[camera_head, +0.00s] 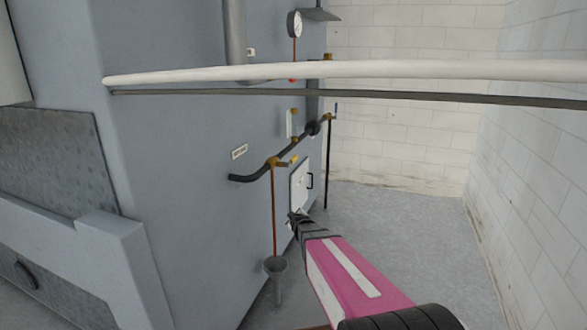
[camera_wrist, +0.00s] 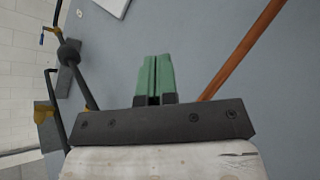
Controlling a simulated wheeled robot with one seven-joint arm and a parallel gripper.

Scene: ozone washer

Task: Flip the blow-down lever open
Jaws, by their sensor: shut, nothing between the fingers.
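A brass valve (camera_head: 275,163) sits on a dark pipe on the side of the grey-blue machine, with a small yellow handle (camera_head: 294,159) beside it. I cannot tell which of these is the blow-down lever. My gripper (camera_head: 296,216) is in front of the machine, below the valves and apart from them. In the wrist view its green fingers (camera_wrist: 154,77) are shut and empty.
A copper pipe (camera_head: 274,215) drops from the brass valve to a grey funnel (camera_head: 275,265), left of my gripper. A white panel with a black handle (camera_head: 300,188) is behind the gripper. A white rail (camera_head: 430,70) crosses above. Floor is clear toward the right wall.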

